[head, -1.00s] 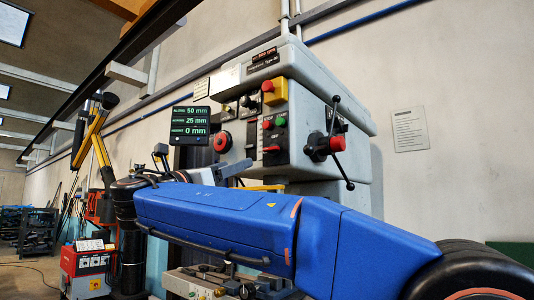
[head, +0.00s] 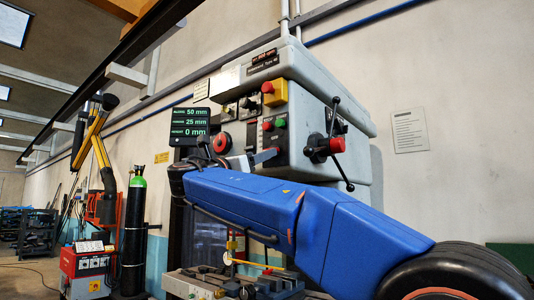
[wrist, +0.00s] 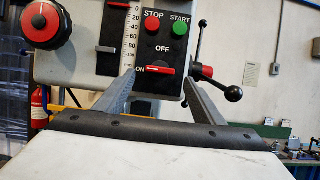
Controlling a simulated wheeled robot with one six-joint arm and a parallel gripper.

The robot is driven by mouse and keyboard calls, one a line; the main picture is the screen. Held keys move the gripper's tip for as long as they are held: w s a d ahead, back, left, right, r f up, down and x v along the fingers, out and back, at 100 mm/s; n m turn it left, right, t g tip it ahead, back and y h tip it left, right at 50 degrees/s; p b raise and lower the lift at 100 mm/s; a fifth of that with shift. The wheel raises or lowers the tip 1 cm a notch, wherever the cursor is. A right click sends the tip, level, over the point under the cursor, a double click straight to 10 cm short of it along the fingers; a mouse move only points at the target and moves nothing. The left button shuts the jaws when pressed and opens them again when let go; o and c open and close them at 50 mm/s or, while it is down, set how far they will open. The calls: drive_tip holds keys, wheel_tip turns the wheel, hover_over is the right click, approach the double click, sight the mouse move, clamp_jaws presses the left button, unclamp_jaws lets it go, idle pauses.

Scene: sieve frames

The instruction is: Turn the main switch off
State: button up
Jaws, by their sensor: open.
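The main switch is a red lever (wrist: 157,70) low on a black panel (wrist: 158,38). In the wrist view it lies across beside the ON mark, with the OFF mark above it. A red STOP button (wrist: 152,23) and a green START button (wrist: 180,25) sit above. My gripper (wrist: 159,77) is open and empty, one finger on each side of the lever. I cannot tell whether the fingers touch the panel. In the head view my gripper (head: 274,154) is at the panel's lower part and partly covers the lever.
A red round knob (wrist: 47,22) is left of the panel. A black-armed handwheel with a red hub (head: 337,145) sticks out on the right. A yellow box with a red button (head: 269,88) is above. A vice (head: 272,285) stands on the table below.

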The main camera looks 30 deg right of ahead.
drive_tip(key=shift+x, duration=2.65)
drive_tip(key=shift+c, duration=0.2)
drive_tip(key=c, duration=1)
